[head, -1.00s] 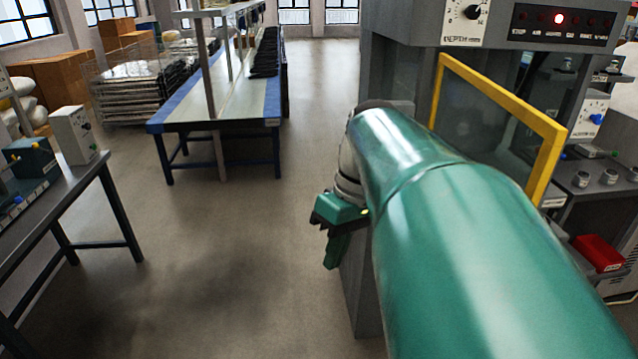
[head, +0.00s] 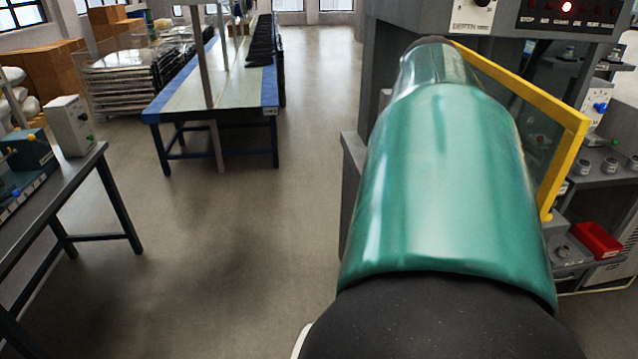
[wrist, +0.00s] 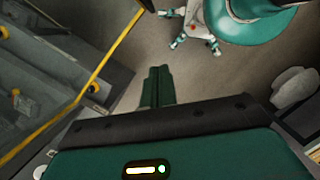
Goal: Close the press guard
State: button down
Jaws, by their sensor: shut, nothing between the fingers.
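The press guard (head: 566,165) is a clear panel in a yellow frame at the right of the head view. It stands swung out at an angle from the grey press (head: 400,22). My green arm covers the guard's left part. In the wrist view the guard's yellow frame (wrist: 118,48) slants across the left side. My gripper (wrist: 158,70) points up the picture, its fingers together and empty. It lies to the right of the yellow frame, with a gap in the picture; whether they touch in depth I cannot tell. The gripper is hidden behind my arm in the head view.
A red bin (head: 598,240) sits low beside the press. A dark workbench (head: 75,185) stands at the left and a blue-edged conveyor table (head: 205,95) further back. The floor (head: 240,230) between them is clear.

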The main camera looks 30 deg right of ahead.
jog(key=s+d+f, duration=0.3)
jog(key=s+f, duration=0.4)
jog(key=f, duration=0.2)
jog(key=shift+f, duration=0.25)
jog(key=shift+s, duration=0.15)
